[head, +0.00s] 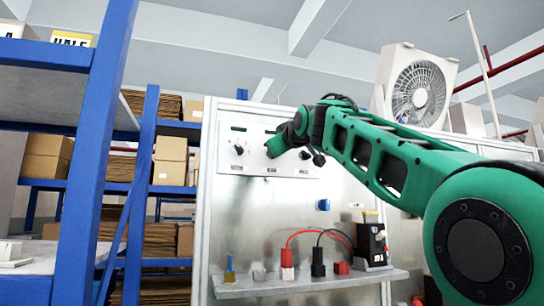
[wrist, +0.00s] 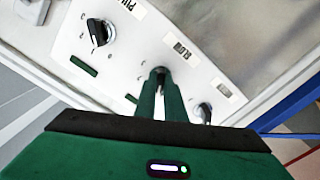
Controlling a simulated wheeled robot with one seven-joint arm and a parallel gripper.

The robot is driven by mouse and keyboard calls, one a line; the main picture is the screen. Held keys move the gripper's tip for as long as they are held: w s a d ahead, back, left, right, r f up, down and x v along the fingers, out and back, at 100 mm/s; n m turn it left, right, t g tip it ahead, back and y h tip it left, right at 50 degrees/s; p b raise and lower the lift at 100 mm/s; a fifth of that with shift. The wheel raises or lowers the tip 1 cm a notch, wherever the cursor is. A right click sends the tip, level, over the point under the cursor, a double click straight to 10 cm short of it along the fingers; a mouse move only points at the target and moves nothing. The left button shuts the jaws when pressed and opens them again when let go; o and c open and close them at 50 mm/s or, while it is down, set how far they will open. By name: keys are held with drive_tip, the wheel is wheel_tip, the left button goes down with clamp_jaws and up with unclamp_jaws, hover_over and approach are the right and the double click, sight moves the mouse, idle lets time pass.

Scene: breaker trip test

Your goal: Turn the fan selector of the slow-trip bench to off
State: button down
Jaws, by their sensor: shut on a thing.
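The white control panel (head: 255,135) on the bench's upright back board carries a row of dark selector knobs. The left knob (head: 238,149) is clear of my arm, and my gripper (head: 273,150) is at the middle one. In the wrist view my gripper (wrist: 160,82) is shut on the middle selector knob (wrist: 160,71), mostly hidden between the green fingers. A black knob with a pale pointer line (wrist: 100,33) sits to the left there, and another knob (wrist: 204,113) to the right. The small labels are too blurred to read surely, and the held knob's pointer is hidden.
Below the panel, a shelf (head: 310,284) holds terminals with red and black leads and a black breaker-like unit (head: 371,245). A white box fan (head: 418,85) stands at the upper right. A blue rack (head: 100,120) with cardboard boxes stands on the left.

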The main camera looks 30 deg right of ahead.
drive_tip(key=shift+a+f+n, duration=0.1)
drive_tip(key=shift+a+n, duration=0.05)
drive_tip(key=shift+n, duration=1.15)
drive_tip(key=c, duration=1.8)
unclamp_jaws()
drive_tip(key=shift+a, duration=0.1)
drive_tip(key=shift+c, duration=0.2)
drive_tip(key=v, duration=1)
drive_tip(key=shift+s, duration=0.3)
